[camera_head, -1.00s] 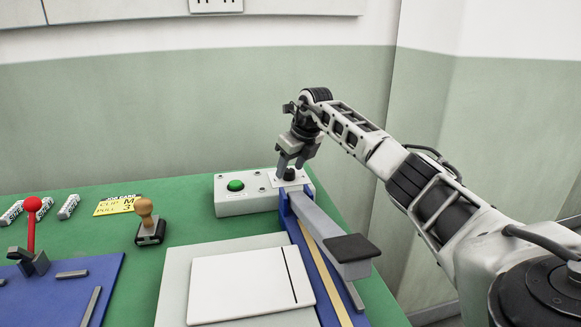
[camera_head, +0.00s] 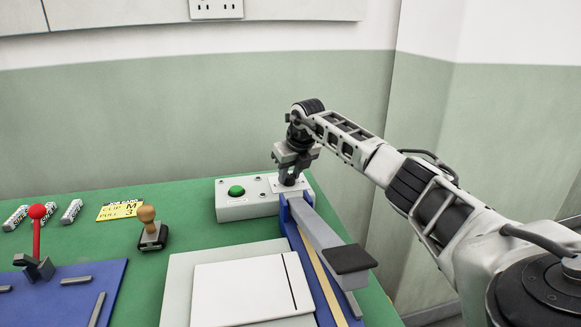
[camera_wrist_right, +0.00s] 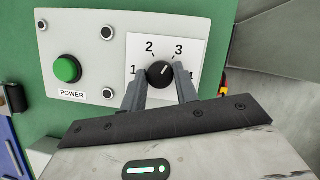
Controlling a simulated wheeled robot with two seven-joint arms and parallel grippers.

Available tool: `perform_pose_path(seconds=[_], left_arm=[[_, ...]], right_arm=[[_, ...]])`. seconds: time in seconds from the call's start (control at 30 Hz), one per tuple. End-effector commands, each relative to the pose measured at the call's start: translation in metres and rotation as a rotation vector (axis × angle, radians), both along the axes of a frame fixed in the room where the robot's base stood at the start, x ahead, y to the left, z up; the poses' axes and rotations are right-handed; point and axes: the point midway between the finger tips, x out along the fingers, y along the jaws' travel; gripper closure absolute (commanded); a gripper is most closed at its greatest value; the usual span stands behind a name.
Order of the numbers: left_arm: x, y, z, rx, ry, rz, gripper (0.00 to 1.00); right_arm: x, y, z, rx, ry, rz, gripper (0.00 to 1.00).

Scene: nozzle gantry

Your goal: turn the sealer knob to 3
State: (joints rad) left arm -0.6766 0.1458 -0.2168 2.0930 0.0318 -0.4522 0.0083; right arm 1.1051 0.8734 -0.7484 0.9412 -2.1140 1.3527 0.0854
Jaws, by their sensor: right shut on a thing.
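The sealer knob (camera_wrist_right: 160,74) is a round black dial on a white plate marked 1 to 4. Its white mark points up and right, roughly toward the 3 (camera_wrist_right: 179,51). My right gripper (camera_wrist_right: 160,84) is shut on the knob, with one finger on each side of it. In the head view, my right gripper (camera_head: 289,180) comes down over the control box (camera_head: 247,208) and mostly hides the knob. The sealer (camera_head: 330,238), with its grey arm and black pad, stands in front of the box. My left gripper is not in view.
A green power button (camera_head: 236,190) sits left of the knob on the same box. A white board (camera_head: 250,288) lies left of the sealer arm. A stamp (camera_head: 149,228) and a red-knobbed lever (camera_head: 37,225) stand further left.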

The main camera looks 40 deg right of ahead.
Motion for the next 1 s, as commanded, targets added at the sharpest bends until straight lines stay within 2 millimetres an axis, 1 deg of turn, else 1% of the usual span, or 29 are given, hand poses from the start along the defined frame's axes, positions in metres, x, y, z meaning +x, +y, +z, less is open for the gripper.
perform_pose_path(seconds=[0.03, 0.13, 0.4, 0.43, 0.47, 0.5, 0.73, 0.83, 0.93, 1.0], left_arm=[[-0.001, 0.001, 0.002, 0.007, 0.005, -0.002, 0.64], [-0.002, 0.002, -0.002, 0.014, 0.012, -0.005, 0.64], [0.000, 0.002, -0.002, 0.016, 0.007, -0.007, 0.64], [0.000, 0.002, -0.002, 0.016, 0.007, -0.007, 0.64], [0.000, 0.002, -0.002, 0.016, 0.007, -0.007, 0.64], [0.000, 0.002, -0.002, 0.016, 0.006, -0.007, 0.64], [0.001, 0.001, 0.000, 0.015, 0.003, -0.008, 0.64], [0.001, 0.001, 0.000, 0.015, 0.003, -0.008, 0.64], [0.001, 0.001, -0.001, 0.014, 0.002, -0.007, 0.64], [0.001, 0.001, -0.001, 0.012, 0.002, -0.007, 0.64]], right_arm=[[0.000, 0.000, 0.003, -0.001, -0.001, -0.026, 0.93], [0.000, 0.000, 0.001, -0.001, -0.002, -0.056, 0.93], [0.000, 0.000, 0.001, 0.000, -0.004, -0.059, 0.93], [0.000, 0.000, 0.001, 0.000, -0.004, -0.059, 0.62], [0.000, 0.000, 0.001, 0.000, -0.004, -0.059, 0.53], [0.000, 0.000, 0.001, 0.000, -0.004, -0.059, 0.48], [0.000, 0.000, 0.001, 0.000, -0.003, -0.058, 0.48], [-0.001, 0.000, 0.004, 0.000, -0.005, -0.058, 0.48], [-0.004, 0.001, 0.013, -0.001, -0.006, -0.056, 0.48], [-0.009, 0.001, 0.024, -0.003, -0.007, -0.057, 0.48]])
